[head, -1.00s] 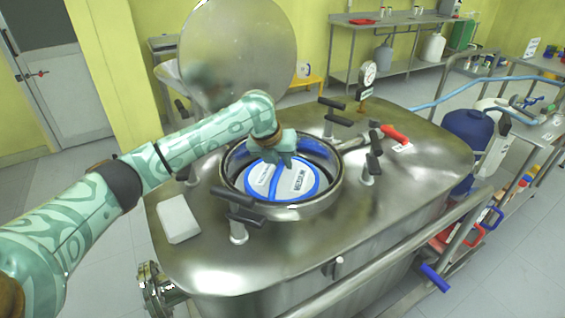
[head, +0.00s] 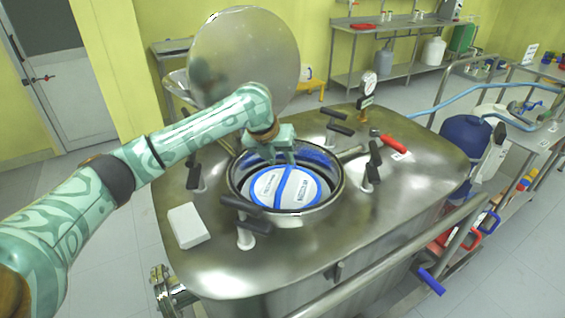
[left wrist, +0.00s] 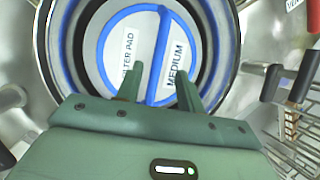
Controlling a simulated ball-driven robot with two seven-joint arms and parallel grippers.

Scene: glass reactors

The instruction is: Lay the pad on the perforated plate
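The round white pad (head: 305,190), with a blue rim and a blue bar across its middle, lies inside the open round mouth of the steel vessel. In the left wrist view the pad (left wrist: 115,45) reads "FILTER PAD" and "MEDIUM". It looks about level. No perforated plate shows; whatever is under the pad is hidden. My left gripper (head: 281,161) is above the pad near the mouth's far side, pointing down. In the left wrist view its fingers (left wrist: 160,72) are apart, with the blue bar seen between and beyond them, not clasped. My right gripper is not in view.
The mouth's steel rim (head: 329,208) has several black-handled clamps around it. The round lid (head: 245,58) stands open behind. A white block (head: 187,226) lies on the vessel top at left; a red-handled tool (head: 393,143) and a gauge (head: 367,84) are at right.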

